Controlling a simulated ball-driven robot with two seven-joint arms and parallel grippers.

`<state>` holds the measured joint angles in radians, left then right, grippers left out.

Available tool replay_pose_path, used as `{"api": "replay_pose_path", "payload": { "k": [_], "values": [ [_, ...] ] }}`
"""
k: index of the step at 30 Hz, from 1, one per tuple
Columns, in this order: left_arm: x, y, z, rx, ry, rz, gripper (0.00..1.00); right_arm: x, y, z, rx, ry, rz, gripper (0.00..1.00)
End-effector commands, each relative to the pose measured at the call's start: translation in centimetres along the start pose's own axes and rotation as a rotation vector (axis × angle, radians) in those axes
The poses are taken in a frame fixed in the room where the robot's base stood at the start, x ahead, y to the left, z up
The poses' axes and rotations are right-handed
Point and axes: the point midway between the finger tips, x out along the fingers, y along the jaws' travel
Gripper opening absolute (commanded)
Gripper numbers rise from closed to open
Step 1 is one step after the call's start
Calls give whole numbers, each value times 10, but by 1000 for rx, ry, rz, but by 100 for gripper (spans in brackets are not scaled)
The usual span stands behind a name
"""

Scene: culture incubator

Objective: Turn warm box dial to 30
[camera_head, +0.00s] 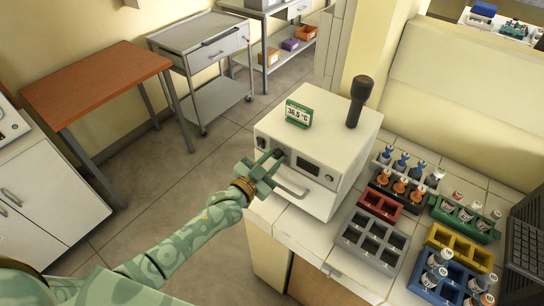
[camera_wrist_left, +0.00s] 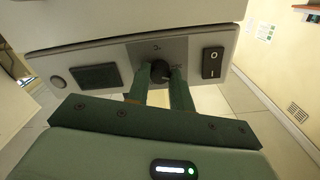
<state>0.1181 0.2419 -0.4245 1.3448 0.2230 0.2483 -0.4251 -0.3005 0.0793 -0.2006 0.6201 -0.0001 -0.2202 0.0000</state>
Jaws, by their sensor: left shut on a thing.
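The warm box (camera_head: 318,140) is a white unit on the bench, with a front panel and a handle below it. A green display (camera_head: 298,113) on its top reads 36.5 °C. My left gripper (camera_head: 268,162) is at the left part of the front panel. In the left wrist view, the dark round dial (camera_wrist_left: 160,71) sits between the two green fingertips (camera_wrist_left: 160,82) of my left gripper, which is shut on it. The dial's setting is too small to read. In the head view, the gripper hides the dial. My right gripper is not in view.
A dark rectangular window (camera_wrist_left: 95,77) and a black rocker switch (camera_wrist_left: 212,62) flank the dial. A grey rack (camera_head: 372,240), a red rack (camera_head: 380,203) and racks of bottles stand right of the box. A dark-handled object (camera_head: 360,100) stands on the box.

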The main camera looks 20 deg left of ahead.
Motion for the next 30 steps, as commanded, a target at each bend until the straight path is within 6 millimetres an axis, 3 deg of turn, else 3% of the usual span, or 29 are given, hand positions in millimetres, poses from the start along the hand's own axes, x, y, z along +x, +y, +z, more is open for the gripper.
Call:
{"api": "replay_pose_path", "payload": {
  "k": [15,30],
  "values": [
    [0,0,0,-315,-1,1,0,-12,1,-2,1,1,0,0],
    [0,0,1,-367,-1,0,0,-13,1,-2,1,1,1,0]
  ]
}}
